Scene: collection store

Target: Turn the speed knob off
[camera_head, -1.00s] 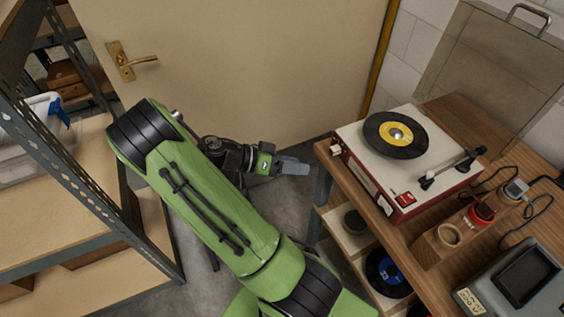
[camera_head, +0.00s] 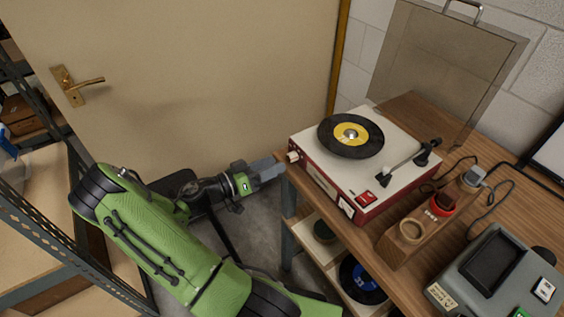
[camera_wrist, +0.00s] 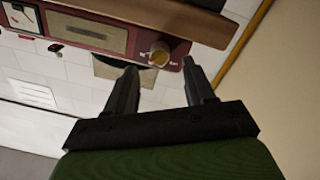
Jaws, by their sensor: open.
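The record player (camera_head: 362,165) stands on the wooden table, with a cream top, red sides and a black record with a yellow label. Its speed knob (camera_head: 293,157) is a small pale knob at the left end of the front side. In the wrist view the knob (camera_wrist: 160,53) shows on the red front panel (camera_wrist: 95,34), just beyond the fingertips and between them. My gripper (camera_head: 280,168) is open and empty, close beside the knob; it also shows in the wrist view (camera_wrist: 160,72). I see no contact. The knob's setting is too small to read.
A door (camera_head: 190,70) stands behind my arm. A metal shelf (camera_head: 35,215) is at the left. A lower shelf holds records.

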